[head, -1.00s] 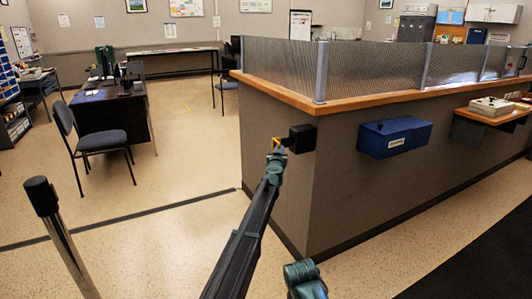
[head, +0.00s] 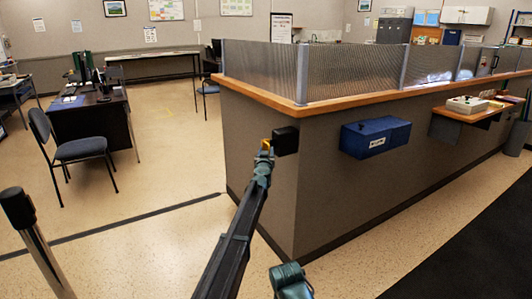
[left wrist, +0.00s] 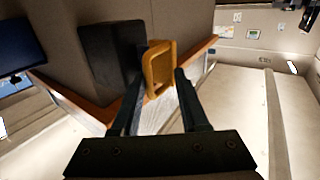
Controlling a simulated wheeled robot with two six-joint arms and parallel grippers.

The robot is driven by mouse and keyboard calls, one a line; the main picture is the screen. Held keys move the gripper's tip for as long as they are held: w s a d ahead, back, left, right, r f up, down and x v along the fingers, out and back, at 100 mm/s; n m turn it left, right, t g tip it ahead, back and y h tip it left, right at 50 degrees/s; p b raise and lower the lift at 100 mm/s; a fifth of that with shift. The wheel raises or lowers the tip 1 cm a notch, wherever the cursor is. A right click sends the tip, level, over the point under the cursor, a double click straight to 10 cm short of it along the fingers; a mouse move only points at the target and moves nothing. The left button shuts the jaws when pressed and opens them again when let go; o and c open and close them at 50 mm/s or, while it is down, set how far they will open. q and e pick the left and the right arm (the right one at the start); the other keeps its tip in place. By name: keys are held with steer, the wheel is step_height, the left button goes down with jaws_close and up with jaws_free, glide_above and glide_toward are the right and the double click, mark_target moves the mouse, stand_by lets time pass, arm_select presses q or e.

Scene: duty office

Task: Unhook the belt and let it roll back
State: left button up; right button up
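A black box (head: 285,140) is fixed to the grey counter wall near its corner. A yellow-orange loop-shaped clip (left wrist: 158,68) stands at its side; the box shows dark beside it in the left wrist view (left wrist: 108,58). My left gripper (head: 266,150) is at the clip. In the left wrist view its two fingers (left wrist: 161,80) are apart, one on each side of the clip; firm contact is not clear. A post with a black head (head: 17,208) stands at the left. No stretched belt shows between post and box.
The counter (head: 310,180) has a wooden top edge and a mesh screen (head: 350,68). A blue box (head: 375,138) hangs on its front, right of the black box. A chair (head: 80,150) and desk (head: 105,120) stand at the left. The floor between post and counter is clear.

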arm_select(q)
steer(key=shift+s, duration=0.15)
steer(key=s, duration=1.3)
steer(key=shift+s+a, duration=0.25)
steer(key=shift+s, duration=0.05)
